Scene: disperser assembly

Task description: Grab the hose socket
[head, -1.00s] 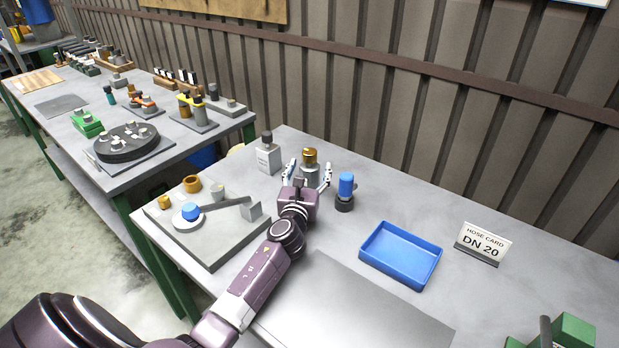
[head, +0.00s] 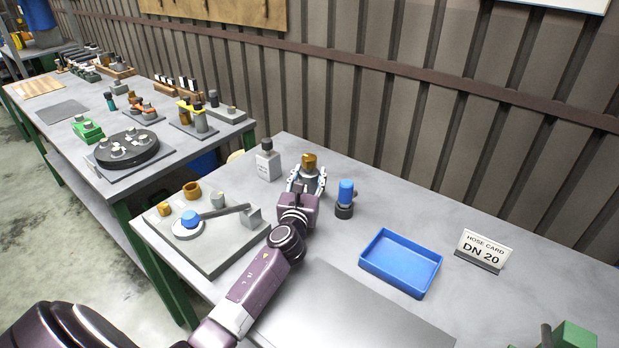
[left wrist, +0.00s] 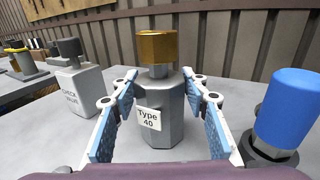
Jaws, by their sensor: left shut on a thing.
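A grey faceted piece with a brass cap (head: 309,160) stands upright near the back of the near table. In the left wrist view this piece (left wrist: 160,95) is in the middle and carries a "Type 40" label. My left gripper (head: 307,182) is shut on it, with one blue-padded finger on each side of the grey body. The fingers also show in the left wrist view (left wrist: 163,118). The piece's lower part is partly hidden by my gripper in the head view. No label in view reads "hose socket". My right gripper is not in view.
A check valve (left wrist: 80,88) stands left of the piece, and a blue-capped part (head: 346,190) close on its right. A grey fixture plate (head: 215,250) lies front left. A blue tray (head: 402,288) and a "DN 20" hose card (head: 482,250) are to the right.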

